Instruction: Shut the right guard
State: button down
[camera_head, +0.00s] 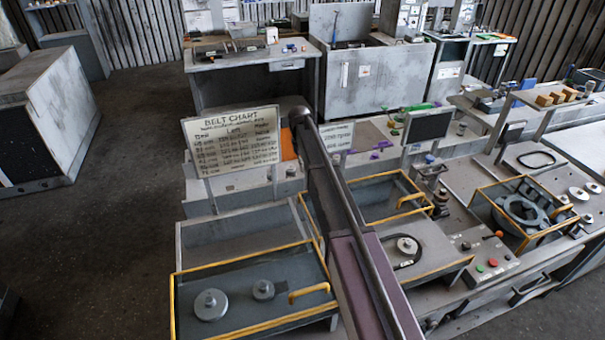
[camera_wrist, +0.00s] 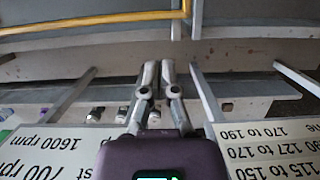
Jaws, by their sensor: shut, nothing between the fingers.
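A guard with a yellow-edged frame (camera_head: 391,173) and a yellow handle stands right of my arm in the head view. It sits behind a pulley with a dark belt (camera_head: 407,247), which shows uncovered. A matching yellow-framed guard (camera_head: 247,256) with a handle lies over two pulleys on the left. A third yellow-edged enclosure (camera_head: 530,246) is farther right, around a ring-shaped housing. I cannot tell for sure which is the right guard. My gripper (camera_wrist: 161,64) is shut and empty in the wrist view, below a yellow bar (camera_wrist: 90,21); contact is not evident. My arm hides it in the head view.
A belt chart sign (camera_head: 233,142) stands left of my arm, with a second sign (camera_head: 337,137) behind it. A control panel with coloured buttons (camera_head: 479,268) is right of the uncovered pulley. Open floor (camera_head: 90,230) lies at the left.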

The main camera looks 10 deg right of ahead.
jog(key=b+x, duration=0.9)
jog(key=shift+f, duration=0.25)
dwell(0.4)
jog(key=shift+a, duration=0.15)
jog(key=s+d, duration=0.1)
jog(key=s, duration=0.6)
jog(key=s+d, duration=0.2)
jog(key=s, duration=0.5)
jog(key=s+d, duration=0.1)
jog(key=s, duration=0.6)
jog(key=shift+s+d, duration=0.15)
jog(key=shift+s, duration=0.1)
jog(key=shift+r, duration=0.2)
jog(key=p+v, duration=0.2)
jog(key=shift+r+p, duration=0.2)
jog(key=shift+p, duration=0.15)
jog(key=p+v, duration=0.7)
jog(key=shift+w+r, duration=0.1)
jog(key=shift+w, duration=0.05)
